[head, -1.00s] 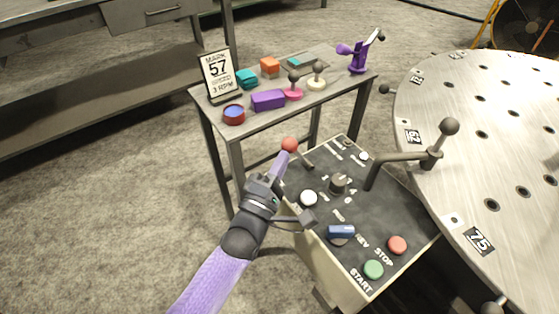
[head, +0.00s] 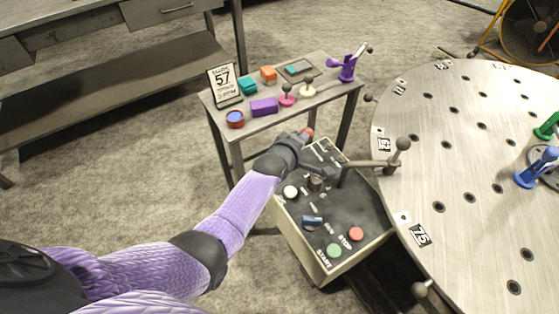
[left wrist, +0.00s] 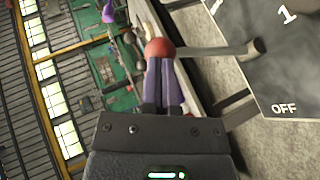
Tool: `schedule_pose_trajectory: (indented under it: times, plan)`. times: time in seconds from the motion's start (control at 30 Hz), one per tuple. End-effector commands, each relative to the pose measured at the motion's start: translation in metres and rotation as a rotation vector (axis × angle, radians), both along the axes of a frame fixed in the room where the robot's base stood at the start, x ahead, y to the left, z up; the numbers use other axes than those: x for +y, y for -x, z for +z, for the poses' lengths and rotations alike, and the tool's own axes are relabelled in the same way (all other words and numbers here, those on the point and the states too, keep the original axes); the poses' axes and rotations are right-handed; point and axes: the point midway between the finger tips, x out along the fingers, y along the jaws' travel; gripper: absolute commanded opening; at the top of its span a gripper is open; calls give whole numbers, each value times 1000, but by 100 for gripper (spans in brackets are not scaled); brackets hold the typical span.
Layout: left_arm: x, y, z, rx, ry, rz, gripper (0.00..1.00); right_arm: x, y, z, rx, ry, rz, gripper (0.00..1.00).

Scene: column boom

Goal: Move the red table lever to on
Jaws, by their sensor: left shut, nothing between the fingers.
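The red table lever shows as a red ball knob (head: 308,132) at the far left corner of the control box. In the left wrist view its red knob (left wrist: 160,48) sits at the tips of my fingers, and its grey shaft runs right to the dark panel. My left gripper (left wrist: 163,66) is shut and empty, its purple fingers against or very close to the knob. In the head view my left gripper (head: 302,136) hides most of the shaft. An OFF label (left wrist: 284,108) shows on the panel. My right gripper is not in view.
The control box (head: 345,215) also carries a white knob (head: 290,192), a blue switch (head: 312,222), a green START button (head: 334,250) and a red STOP button (head: 356,234). A large round table (head: 460,150) stands right. A small table (head: 215,112) with loose objects stands behind.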

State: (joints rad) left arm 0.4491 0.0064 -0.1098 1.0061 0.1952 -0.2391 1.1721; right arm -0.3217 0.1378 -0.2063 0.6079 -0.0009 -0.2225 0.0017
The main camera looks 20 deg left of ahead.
Motion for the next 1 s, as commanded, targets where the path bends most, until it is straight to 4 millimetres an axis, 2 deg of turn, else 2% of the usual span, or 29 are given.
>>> schedule_pose_trajectory:
  times: [0.23, 1.0]
  plan:
    - [-4, -9, -3, 80, -61, 0, 0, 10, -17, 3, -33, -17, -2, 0]
    - [-10, -15, -5, 75, -58, 0, 0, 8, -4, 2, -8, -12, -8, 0]
